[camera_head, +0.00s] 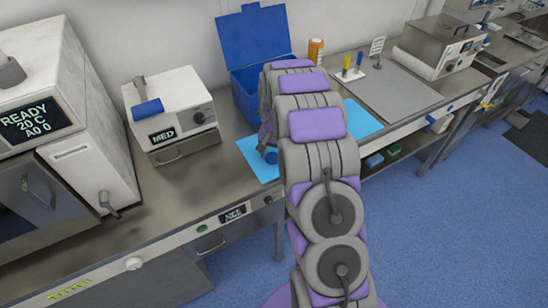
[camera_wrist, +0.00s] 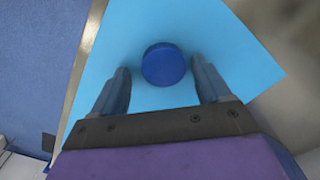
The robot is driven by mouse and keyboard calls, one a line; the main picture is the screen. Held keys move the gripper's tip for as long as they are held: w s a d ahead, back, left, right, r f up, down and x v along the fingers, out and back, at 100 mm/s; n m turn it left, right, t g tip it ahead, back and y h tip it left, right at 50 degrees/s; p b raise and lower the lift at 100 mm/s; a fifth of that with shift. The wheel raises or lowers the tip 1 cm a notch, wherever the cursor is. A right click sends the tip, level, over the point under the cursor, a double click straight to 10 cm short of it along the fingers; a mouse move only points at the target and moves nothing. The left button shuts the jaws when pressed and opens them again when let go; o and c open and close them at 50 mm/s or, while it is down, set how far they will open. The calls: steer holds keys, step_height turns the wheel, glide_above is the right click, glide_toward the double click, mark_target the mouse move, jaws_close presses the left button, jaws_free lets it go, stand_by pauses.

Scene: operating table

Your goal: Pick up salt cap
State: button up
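A round dark blue cap, which looks like the salt cap (camera_wrist: 164,65), lies on a light blue mat (camera_wrist: 120,32). In the wrist view my gripper (camera_wrist: 164,80) is open, with one finger on each side of the cap and gaps between cap and fingers. The cap sits about level with the fingertips, slightly beyond them. In the head view the blue cap (camera_head: 271,157) shows just left of my arm, on the mat (camera_head: 262,172). My arm hides much of the mat there, and the gripper is mostly hidden.
An open blue box (camera_head: 238,82) stands behind the mat. An orange bottle (camera_head: 316,50) is at the back. A white device marked MED (camera_head: 172,105) stands to the left. A grey board (camera_head: 392,90) lies to the right. The steel table (camera_head: 205,172) is bare in front of the MED device.

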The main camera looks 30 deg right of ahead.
steer(key=shift+a+r, duration=0.1)
steer(key=shift+a, duration=0.55)
steer(key=c, duration=0.6)
steer(key=shift+d, duration=0.1)
steer(key=c, duration=0.3)
steer(key=shift+d, duration=0.25)
steer(key=shift+c, duration=0.5)
steer(key=shift+r, duration=0.1)
